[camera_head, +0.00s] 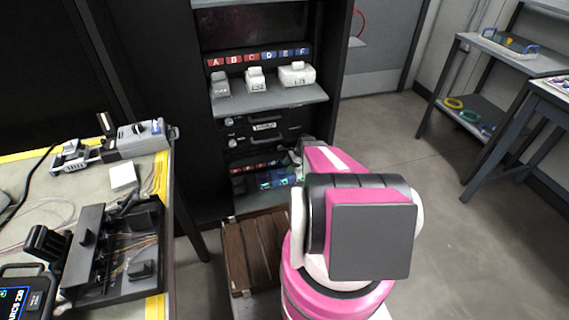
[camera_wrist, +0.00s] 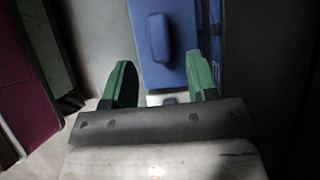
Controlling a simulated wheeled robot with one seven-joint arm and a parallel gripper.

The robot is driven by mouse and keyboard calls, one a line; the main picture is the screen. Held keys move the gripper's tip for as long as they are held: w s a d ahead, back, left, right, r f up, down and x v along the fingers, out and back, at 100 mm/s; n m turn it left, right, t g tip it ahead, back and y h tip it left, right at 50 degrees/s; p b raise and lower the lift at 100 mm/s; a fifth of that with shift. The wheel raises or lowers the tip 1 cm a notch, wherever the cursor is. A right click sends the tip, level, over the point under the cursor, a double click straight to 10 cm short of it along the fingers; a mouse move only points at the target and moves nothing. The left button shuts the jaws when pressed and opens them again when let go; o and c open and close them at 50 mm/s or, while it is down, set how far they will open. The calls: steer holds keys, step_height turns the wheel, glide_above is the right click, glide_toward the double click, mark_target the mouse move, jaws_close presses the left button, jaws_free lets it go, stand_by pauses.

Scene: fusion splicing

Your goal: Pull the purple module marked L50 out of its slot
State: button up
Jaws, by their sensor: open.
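My gripper (camera_wrist: 161,62) is open in the wrist view, its two green fingers apart and nothing held between them. A blue module (camera_wrist: 182,45) with a raised grip lies ahead, between the lines of the fingers; I cannot tell how far beyond the tips it is. A dark purple-maroon panel (camera_wrist: 28,85) stands at the left edge, outside the fingers. It may be the purple module, but no L50 mark is readable. In the head view my pink arm reaches to the low rack shelf (camera_head: 250,203), and the gripper is mostly hidden there.
The rack's upper shelf (camera_head: 290,99) bears several white and grey devices under letters A to F. Drawers (camera_head: 262,127) sit below it. A wooden slatted crate (camera_head: 250,250) stands before the rack. A workbench with a splicer (camera_head: 140,137) is at left. Floor at right is clear.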

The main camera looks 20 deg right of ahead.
mark_target(264, 175)
steer(key=shift+a, duration=0.1)
stand_by(0.3)
steer(key=a, duration=1.1)
steer(key=shift+w+a+f, duration=0.1)
steer(key=shift+a+f, duration=0.6)
steer(key=shift+a, duration=0.1)
steer(key=shift+a+f, duration=0.45)
steer(key=shift+f, duration=0.15)
jaws_close()
